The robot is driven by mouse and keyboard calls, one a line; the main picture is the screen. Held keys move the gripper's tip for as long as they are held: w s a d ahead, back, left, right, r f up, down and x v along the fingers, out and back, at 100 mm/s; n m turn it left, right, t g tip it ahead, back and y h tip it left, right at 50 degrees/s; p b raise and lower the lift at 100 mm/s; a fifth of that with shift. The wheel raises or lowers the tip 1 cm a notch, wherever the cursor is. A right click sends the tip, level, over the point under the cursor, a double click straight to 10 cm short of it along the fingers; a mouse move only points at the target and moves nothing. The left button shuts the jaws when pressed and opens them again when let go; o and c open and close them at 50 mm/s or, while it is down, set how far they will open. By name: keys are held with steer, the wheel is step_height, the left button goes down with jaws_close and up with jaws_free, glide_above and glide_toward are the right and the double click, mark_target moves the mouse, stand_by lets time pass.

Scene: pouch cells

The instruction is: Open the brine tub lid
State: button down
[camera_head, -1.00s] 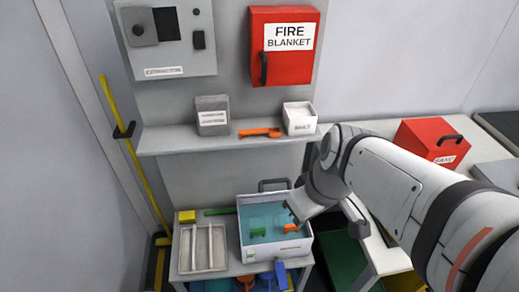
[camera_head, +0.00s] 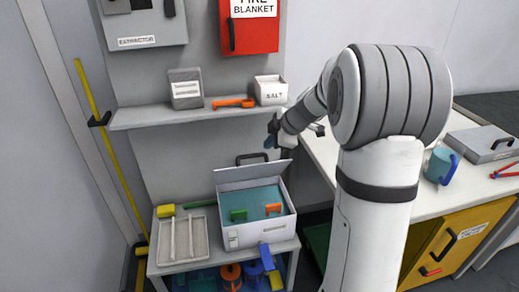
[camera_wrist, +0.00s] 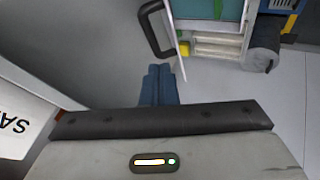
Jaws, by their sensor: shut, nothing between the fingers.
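The brine tub (camera_head: 262,234) is a white box with teal liquid, standing on a low table. Its white lid (camera_head: 250,173) stands raised along the back edge, leaning somewhat, with the tub open in front. A black handle (camera_head: 252,157) shows at the lid's top; it also shows in the wrist view (camera_wrist: 152,28). A green and an orange clip hang inside the tub. My gripper (camera_head: 270,139) is above and to the right of the lid, apart from it. In the wrist view its blue fingers (camera_wrist: 160,72) are together and empty, below the handle.
A shelf (camera_head: 150,116) above holds a grey box, an orange tool and a white salt box (camera_head: 270,90), close to my gripper. A tray (camera_head: 184,262) with rods sits left of the tub. A white counter (camera_head: 325,158) is at right.

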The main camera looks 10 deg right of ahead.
mark_target(255, 155)
steer(key=x, duration=0.2)
steer(key=d+x, duration=0.1)
steer(key=x, duration=0.2)
steer(key=w+x, duration=0.1)
steer(key=x, duration=0.2)
steer(key=shift+w+d+r, duration=0.1)
steer(key=shift+d, duration=0.1)
steer(key=shift+w+a+f, duration=0.3)
steer(key=shift+a+f, duration=0.45)
steer(key=shift+f, duration=0.1)
steer(key=shift+s, duration=0.2)
steer(key=shift+w+r+b, duration=0.2)
steer(key=shift+w+b, duration=0.35)
steer(key=shift+w, duration=0.5)
steer(key=shift+w+r, duration=0.25)
steer(key=shift+w, duration=0.05)
